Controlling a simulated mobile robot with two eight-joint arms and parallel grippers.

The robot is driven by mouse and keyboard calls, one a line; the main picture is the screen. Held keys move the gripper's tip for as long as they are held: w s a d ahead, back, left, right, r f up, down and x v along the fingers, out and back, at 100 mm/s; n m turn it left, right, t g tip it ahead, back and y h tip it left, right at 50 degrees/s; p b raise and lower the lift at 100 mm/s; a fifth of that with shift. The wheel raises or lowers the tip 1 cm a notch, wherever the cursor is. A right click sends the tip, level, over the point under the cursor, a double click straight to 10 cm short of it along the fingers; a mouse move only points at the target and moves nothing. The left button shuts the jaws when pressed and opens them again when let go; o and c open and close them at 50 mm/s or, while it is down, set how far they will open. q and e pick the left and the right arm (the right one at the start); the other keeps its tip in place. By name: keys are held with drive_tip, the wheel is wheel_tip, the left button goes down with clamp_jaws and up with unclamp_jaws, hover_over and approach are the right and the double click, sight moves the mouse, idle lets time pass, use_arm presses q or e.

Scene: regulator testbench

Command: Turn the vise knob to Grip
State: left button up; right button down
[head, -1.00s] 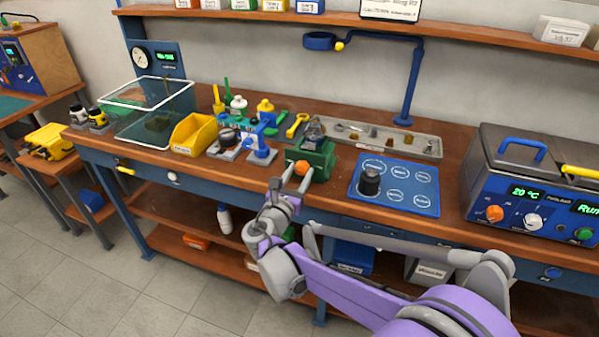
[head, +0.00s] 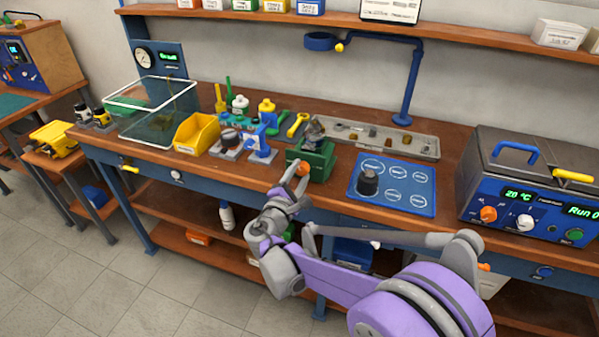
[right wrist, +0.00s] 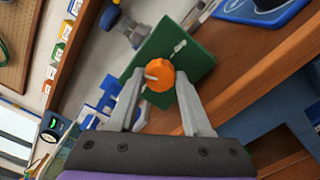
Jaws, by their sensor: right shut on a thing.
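The green vise (head: 312,160) stands at the front edge of the workbench, with a dark metallic part (head: 313,132) at its top. Its orange knob (head: 303,169) is on the front face and shows large in the right wrist view (right wrist: 161,80). A pale pointer mark lies on the knob, and a pale marking is on the green face beside it. My right gripper (head: 294,176) is shut on the knob, one finger on each side, as the right wrist view (right wrist: 158,92) also shows. Any lettering on the vise is too small to read. My left gripper is not in view.
A blue mat (head: 408,187) with white circles and a black knob-like part lies right of the vise. A blue assembly (head: 261,142) and a yellow bin (head: 196,132) stand left of it. A metal tray (head: 425,146) lies behind. A bath unit (head: 530,180) stands far right.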

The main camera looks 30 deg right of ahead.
drive_tip(key=m+p, duration=0.1)
drive_tip(key=m, duration=0.4)
drive_tip(key=shift+m, duration=0.3)
drive_tip(key=m+p, duration=0.1)
drive_tip(key=m, duration=0.4)
drive_tip(key=shift+m, duration=0.3)
drive_tip(key=m+p, duration=0.1)
drive_tip(key=m, duration=0.4)
drive_tip(key=m+p, duration=0.1)
drive_tip(key=m, duration=0.5)
drive_tip(key=shift+c, duration=1.7)
unclamp_jaws()
drive_tip(key=shift+a, duration=0.1)
